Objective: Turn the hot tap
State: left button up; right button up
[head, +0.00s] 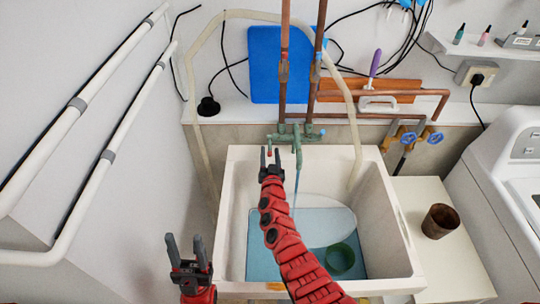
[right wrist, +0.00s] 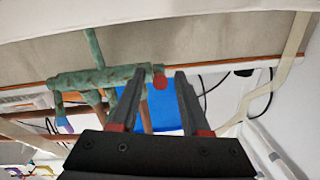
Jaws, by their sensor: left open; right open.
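The green mixer tap (head: 296,137) is mounted on the wall above the sink, with its spout pointing down over the basin. Its red hot handle tip (head: 269,151) is at the left end, and a blue cold tip (head: 322,132) is at the right end. My right gripper (head: 270,156) is open right at the red tip. In the right wrist view the red tip (right wrist: 160,82) shows between the open fingers, by the end of the green tap body (right wrist: 100,77); contact cannot be told. My left gripper (head: 186,247) is open and empty, left of the sink.
The white sink (head: 385,225) holds a green bowl (head: 340,258) and bluish water, with a thin stream below the spout. Copper pipes (head: 284,75) rise behind the tap. A pale hose (head: 355,120) hangs into the basin. A brown pot (head: 439,221) and a white washing machine (head: 505,150) stand right.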

grip_shut()
jog(key=shift+f, duration=0.1)
dwell(1.2)
